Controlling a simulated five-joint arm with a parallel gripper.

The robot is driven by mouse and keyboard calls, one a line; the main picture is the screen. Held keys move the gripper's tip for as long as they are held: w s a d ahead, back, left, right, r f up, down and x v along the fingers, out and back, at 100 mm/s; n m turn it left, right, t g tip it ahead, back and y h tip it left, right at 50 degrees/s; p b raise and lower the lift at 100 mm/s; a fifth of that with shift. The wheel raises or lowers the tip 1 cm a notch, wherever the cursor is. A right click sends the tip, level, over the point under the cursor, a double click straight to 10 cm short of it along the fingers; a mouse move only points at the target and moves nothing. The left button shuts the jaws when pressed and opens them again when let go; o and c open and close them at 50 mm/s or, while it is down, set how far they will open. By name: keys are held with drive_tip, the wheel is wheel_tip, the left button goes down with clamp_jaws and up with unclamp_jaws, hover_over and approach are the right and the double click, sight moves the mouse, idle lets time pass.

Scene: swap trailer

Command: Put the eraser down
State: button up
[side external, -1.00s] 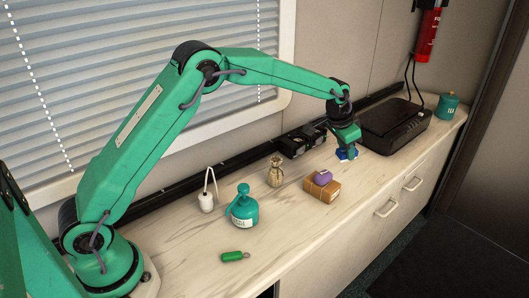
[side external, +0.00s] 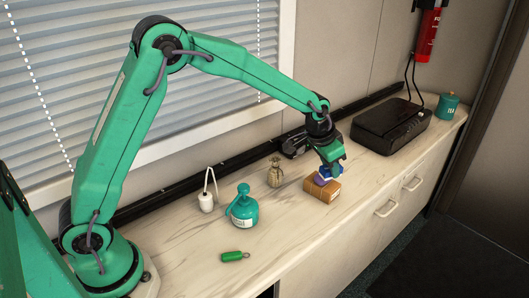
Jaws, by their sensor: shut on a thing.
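My gripper (side external: 329,166) is shut on a small blue block, the eraser (side external: 334,171), partly hidden by the jaws. It is over the brown box (side external: 328,193) near the front of the counter. A purple block (side external: 319,181) lies on that box, just beside and below the eraser in the picture. I cannot tell whether the eraser touches the purple block or the box.
A black router-like box (side external: 392,124) and a teal tin (side external: 447,105) stand at the right. A small sack (side external: 275,175), a teal bottle (side external: 243,209), a white corded item (side external: 206,202) and a green piece (side external: 235,256) are to the left. The front-middle of the counter (side external: 290,235) is clear.

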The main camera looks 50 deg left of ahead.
drive_tip(key=s+f, duration=0.2)
drive_tip(key=s, duration=1)
drive_tip(key=shift+n, duration=0.4)
drive_tip(key=shift+w+d+f, duration=0.1)
drive_tip(key=shift+w+f, duration=0.05)
drive_tip(key=shift+f, duration=3.85)
drive_tip(key=shift+f, duration=0.1)
drive_tip(key=o, duration=1)
drive_tip(key=shift+c, duration=0.2)
drive_tip(key=v, duration=1.2)
drive_tip(key=shift+r, duration=0.2)
